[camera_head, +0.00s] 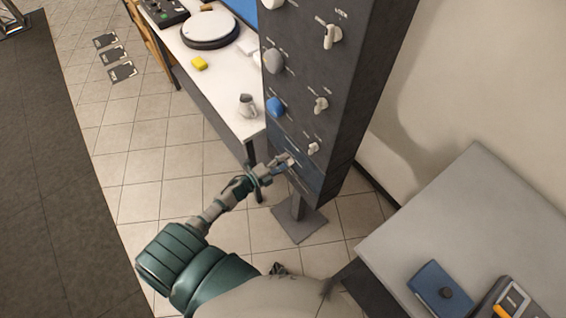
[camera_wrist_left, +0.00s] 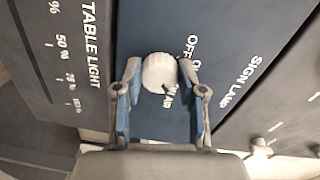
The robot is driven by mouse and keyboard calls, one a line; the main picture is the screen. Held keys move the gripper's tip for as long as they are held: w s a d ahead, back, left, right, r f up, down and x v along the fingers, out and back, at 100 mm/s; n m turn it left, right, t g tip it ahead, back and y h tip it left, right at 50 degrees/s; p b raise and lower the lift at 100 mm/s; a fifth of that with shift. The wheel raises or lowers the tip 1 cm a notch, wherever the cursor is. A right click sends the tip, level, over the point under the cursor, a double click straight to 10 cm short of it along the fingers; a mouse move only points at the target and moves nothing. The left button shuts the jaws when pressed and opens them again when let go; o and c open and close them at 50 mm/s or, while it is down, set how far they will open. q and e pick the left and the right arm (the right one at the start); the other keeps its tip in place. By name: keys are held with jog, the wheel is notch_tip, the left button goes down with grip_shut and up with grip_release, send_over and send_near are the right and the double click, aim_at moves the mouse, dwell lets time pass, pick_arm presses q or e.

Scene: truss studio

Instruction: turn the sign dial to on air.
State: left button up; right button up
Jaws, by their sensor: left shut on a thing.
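The sign dial (camera_wrist_left: 159,73) is a round white knob on a blue panel (camera_wrist_left: 155,122) marked SIGN LAMP in the left wrist view. My left gripper (camera_wrist_left: 160,88) has one blue-padded finger on each side of the dial and is shut on it. Labels beside the dial include OFF and a partly covered word ending in AIR; where the dial points is not clear. In the head view, my left gripper (camera_head: 284,163) is at the lower part of the dark control column (camera_head: 345,125), and the dial is mostly covered. My right gripper is not seen.
Other knobs sit above on the column, including a blue one (camera_head: 274,106) and a small white one (camera_head: 313,148). A white table (camera_head: 225,85) with a jug (camera_head: 247,104) stands behind left. A grey table (camera_head: 470,220) with a blue box (camera_head: 440,290) is at right.

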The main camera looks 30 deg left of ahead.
pick_arm(q)
jog(key=shift+d+m, duration=0.1)
jog(key=shift+m, duration=0.5)
jog(key=o, duration=1.1)
jog(key=shift+d, duration=0.1)
jog(key=shift+o, duration=0.2)
jog(key=v, duration=1.2)
